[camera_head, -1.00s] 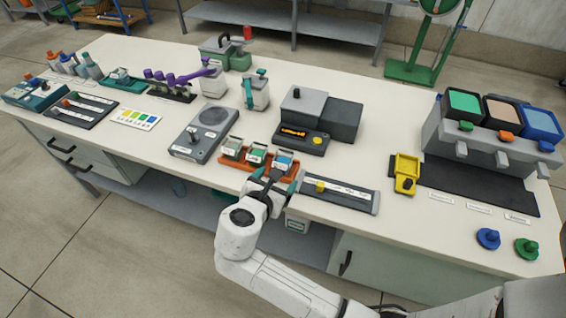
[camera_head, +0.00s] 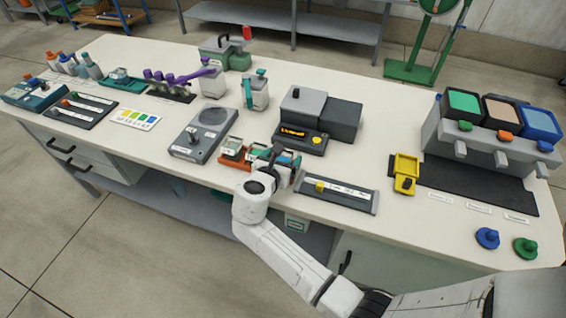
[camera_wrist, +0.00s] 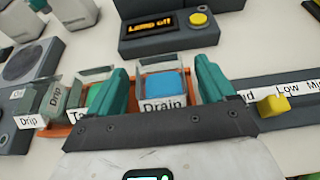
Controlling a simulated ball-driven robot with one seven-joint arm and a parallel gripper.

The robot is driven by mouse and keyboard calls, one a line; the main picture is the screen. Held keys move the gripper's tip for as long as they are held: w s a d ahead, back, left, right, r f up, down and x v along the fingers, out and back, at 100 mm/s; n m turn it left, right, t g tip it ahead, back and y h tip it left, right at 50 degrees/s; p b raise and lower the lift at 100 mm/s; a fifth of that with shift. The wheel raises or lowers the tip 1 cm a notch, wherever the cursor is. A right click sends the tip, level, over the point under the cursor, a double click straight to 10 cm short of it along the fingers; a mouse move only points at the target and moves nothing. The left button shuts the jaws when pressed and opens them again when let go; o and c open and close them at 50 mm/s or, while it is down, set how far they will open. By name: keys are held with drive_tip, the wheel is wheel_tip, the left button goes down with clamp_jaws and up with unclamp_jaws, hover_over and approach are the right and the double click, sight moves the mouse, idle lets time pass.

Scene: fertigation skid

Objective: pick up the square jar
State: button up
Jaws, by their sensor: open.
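Several square clear jars stand in an orange tray (camera_head: 233,162); I cannot tell which is the square jar. The jar with blue contents and a label reading "Drain" (camera_wrist: 164,86) shows between my fingers in the wrist view. A jar with green contents (camera_wrist: 95,97) stands left of it, partly hidden by my left finger. A jar labelled "Drip" (camera_wrist: 30,120) is at the far left. My gripper (camera_wrist: 166,82) is open, its teal fingers on either side of the "Drain" jar's outline; contact cannot be told. In the head view my gripper (camera_head: 283,166) hides part of the tray.
A grey slider panel with a yellow knob (camera_head: 345,195) lies close on the right. A grey plate device (camera_head: 205,133) is on the left. The white table (camera_head: 385,110) has free room farther right.

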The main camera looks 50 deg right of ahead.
drive_tip(key=shift+w+d+f, duration=0.15)
drive_tip(key=shift+d+f, duration=0.05)
drive_tip(key=shift+d, duration=0.25)
clamp_jaws()
idle(0.5)
